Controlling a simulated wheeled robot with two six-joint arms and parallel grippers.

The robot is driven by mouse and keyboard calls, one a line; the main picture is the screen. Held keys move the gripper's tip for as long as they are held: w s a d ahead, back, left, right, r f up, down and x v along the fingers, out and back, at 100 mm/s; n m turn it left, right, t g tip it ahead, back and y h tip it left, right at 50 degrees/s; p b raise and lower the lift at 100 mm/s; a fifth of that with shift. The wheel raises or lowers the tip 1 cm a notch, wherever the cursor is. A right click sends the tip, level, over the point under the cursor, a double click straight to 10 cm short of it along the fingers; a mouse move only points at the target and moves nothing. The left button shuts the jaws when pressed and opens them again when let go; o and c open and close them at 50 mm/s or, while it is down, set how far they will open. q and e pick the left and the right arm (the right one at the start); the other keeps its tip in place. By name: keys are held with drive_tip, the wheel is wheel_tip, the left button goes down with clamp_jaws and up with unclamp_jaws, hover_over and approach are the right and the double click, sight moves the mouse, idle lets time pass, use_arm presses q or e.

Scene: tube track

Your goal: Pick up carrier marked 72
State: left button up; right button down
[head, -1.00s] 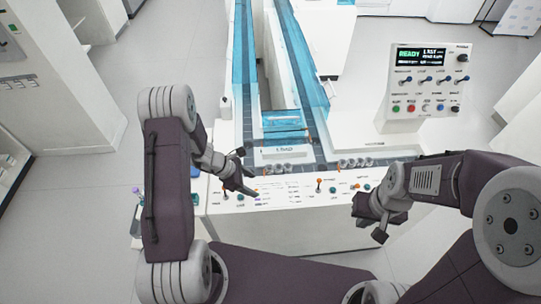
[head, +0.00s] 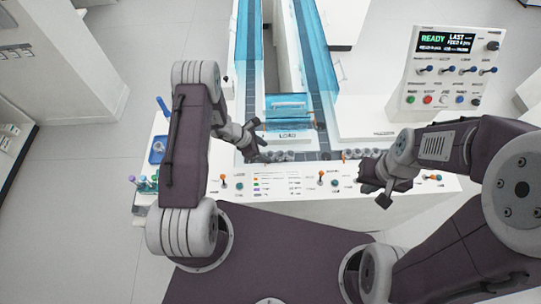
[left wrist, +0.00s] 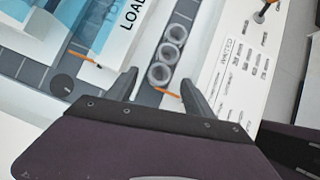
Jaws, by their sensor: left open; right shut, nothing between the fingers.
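Several grey ring-shaped carriers (head: 281,156) stand in a row on the dark track along the front of the machine. More carriers (head: 370,153) stand further right. Three carriers show in the left wrist view (left wrist: 170,53), in a line beside the LOAD block. I cannot read a 72 on any of them. My left gripper (head: 261,142) is open and empty by the left end of the near row. In the left wrist view its fingers (left wrist: 160,88) point toward the nearest ring, apparently not around it. My right gripper (head: 381,196) is shut and empty over the front panel's right part.
The LOAD block (head: 294,135) stands just behind the carriers, between blue-covered lanes (head: 317,60). An orange-tipped lever (head: 320,175) and other knobs stick up from the front panel. A control box (head: 448,70) reading READY stands at right. A blue tray (head: 157,150) lies left.

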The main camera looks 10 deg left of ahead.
sight(273, 156)
use_arm(q)
drive_tip(key=shift+x, duration=1.2)
drive_tip(key=shift+d+f, duration=0.1)
drive_tip(key=shift+f, duration=0.15)
drive_tip(key=shift+w+f, duration=0.1)
drive_tip(key=shift+w, duration=0.05)
drive_tip(key=c, duration=1.1)
